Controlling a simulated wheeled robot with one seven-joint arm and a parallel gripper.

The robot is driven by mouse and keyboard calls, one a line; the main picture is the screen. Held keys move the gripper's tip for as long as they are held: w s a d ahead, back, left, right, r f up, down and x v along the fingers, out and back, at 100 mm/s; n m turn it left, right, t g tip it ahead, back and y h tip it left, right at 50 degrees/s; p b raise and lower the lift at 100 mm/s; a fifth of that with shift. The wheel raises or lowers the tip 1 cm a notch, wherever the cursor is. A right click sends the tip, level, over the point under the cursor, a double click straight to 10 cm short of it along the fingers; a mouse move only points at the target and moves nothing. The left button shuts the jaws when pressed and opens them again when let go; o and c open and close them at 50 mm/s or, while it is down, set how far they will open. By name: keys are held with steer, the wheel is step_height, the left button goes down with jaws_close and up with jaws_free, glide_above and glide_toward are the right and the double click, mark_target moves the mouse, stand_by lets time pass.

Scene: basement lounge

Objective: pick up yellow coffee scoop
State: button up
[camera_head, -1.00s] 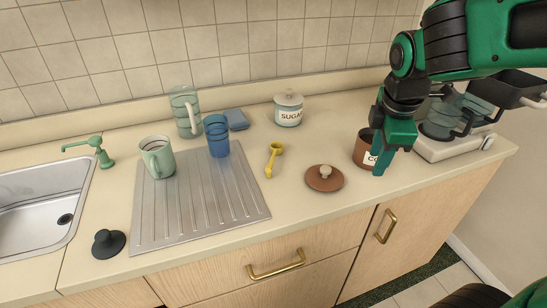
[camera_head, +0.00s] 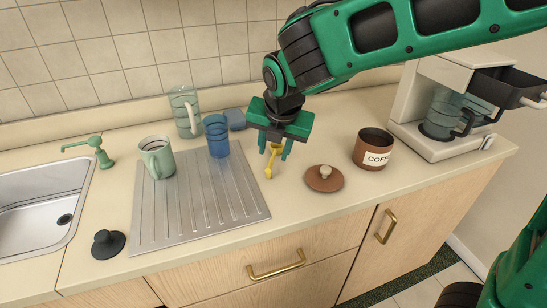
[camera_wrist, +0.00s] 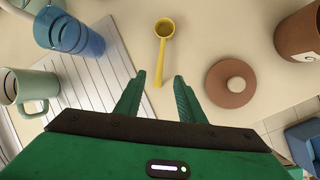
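The yellow coffee scoop (camera_head: 270,169) lies on the counter just right of the ribbed metal drainboard. In the wrist view the scoop (camera_wrist: 163,45) has its bowl at the far end and its handle pointing toward my gripper. In the wrist view the two fingers of my gripper (camera_wrist: 160,82) are apart with nothing held, and the handle's end lies between the tips in the picture.
A brown lid (camera_head: 323,178) lies close right of the scoop, with a brown coffee canister (camera_head: 373,148) beyond it. On the left, a blue cup (camera_head: 217,136) and a green mug (camera_head: 156,158) stand on the drainboard (camera_head: 200,212). A coffee machine (camera_head: 418,138) stands at right.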

mark_target(271, 161)
steer(key=shift+x, duration=2.9)
jaws_close()
